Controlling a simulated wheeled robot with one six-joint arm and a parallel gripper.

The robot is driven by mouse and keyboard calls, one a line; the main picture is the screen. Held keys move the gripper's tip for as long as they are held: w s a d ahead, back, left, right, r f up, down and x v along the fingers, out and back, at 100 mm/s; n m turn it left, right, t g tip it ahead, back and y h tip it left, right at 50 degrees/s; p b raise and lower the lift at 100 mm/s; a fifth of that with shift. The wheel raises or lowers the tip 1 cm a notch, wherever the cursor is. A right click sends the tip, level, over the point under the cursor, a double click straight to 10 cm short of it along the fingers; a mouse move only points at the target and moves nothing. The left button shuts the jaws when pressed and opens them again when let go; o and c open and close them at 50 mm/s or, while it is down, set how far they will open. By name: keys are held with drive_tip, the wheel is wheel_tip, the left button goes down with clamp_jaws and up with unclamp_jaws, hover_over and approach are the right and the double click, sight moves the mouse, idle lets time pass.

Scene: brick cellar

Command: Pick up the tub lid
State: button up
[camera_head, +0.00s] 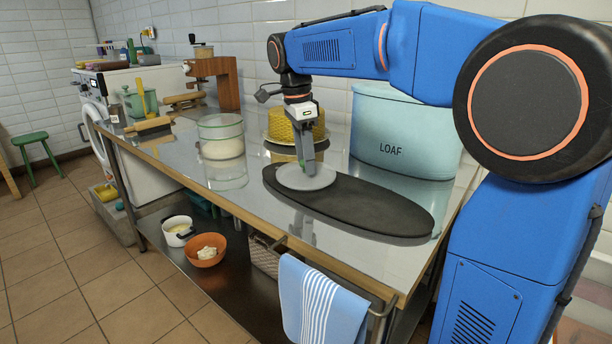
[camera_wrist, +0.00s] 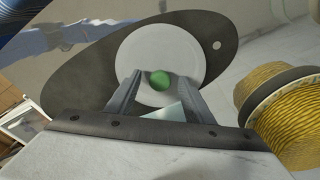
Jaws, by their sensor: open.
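The tub lid (camera_head: 306,178) is a pale grey-white disc lying flat near the left end of a dark oval board on the metal counter. In the wrist view the lid (camera_wrist: 140,58) has a green knob (camera_wrist: 160,80) on top. My gripper (camera_head: 306,164) is right over the lid, pointing down. In the wrist view my gripper (camera_wrist: 158,85) is open, with one finger on each side of the knob. I cannot tell whether the fingers touch the lid.
The dark oval board (camera_head: 375,207) lies under the lid. A clear tub (camera_head: 221,138) stands to the left. The counter (camera_head: 255,215) in front is clear.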

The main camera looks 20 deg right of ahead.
clamp_jaws()
drive_tip(key=shift+r, duration=0.1)
